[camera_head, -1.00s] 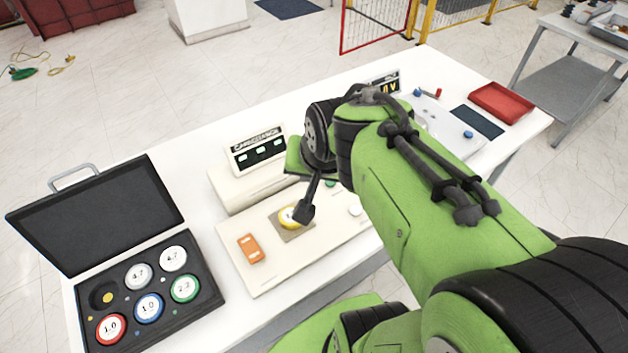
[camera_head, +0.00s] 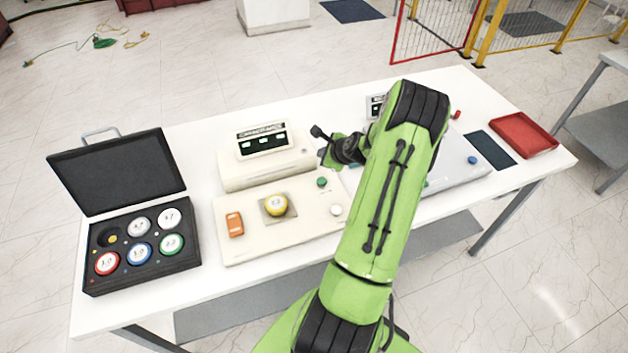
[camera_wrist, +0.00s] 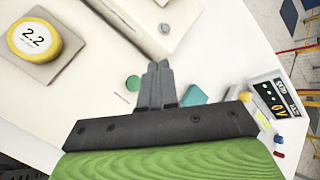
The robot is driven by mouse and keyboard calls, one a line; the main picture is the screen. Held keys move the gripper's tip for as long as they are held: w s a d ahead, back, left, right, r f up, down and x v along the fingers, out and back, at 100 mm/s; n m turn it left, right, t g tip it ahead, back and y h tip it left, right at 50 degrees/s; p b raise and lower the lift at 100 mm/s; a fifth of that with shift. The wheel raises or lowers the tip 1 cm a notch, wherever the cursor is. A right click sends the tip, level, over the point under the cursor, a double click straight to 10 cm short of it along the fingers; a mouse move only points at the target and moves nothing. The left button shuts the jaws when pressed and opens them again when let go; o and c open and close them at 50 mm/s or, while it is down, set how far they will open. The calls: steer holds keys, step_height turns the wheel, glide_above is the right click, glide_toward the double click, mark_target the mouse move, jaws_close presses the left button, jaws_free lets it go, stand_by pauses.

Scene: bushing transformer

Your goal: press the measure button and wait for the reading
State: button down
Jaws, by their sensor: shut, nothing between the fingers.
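The cream capacitance meter (camera_head: 235,172) stands on the table, its display (camera_head: 263,140) lit with small green figures too small to read. A round green button (camera_head: 322,182) sits on its base plate; the wrist view also shows a green button (camera_wrist: 133,83). A white round button (camera_head: 337,210) is nearer the front edge. A yellow disc marked 2.2 (camera_wrist: 34,38) lies on a square pad (camera_head: 265,213). My gripper (camera_wrist: 158,66) is shut and empty, its tips just right of the green button in the wrist view. Whether they touch anything cannot be told.
An orange block (camera_head: 235,224) lies on the plate's left. An open black case (camera_head: 185,262) holds several coloured discs. A second instrument (camera_wrist: 278,105) and a teal piece (camera_wrist: 195,92) are to the right. A red tray (camera_head: 523,135) is at the far right.

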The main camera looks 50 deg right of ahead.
mark_target(323, 183)
steer(key=shift+f+b, duration=3.4)
steer(key=shift+f, duration=1.1)
steer(key=shift+f, duration=0.35)
steer(key=shift+f+b, duration=0.55)
steer(key=shift+b, duration=0.15)
steer(key=shift+r, duration=0.15)
steer(key=shift+r+p, duration=0.75)
steer(key=shift+r, duration=0.1)
step_height(323, 183, up, 5)
steer(key=p, duration=0.3)
steer(key=shift+r+p, duration=0.15)
steer(key=shift+p, duration=0.25)
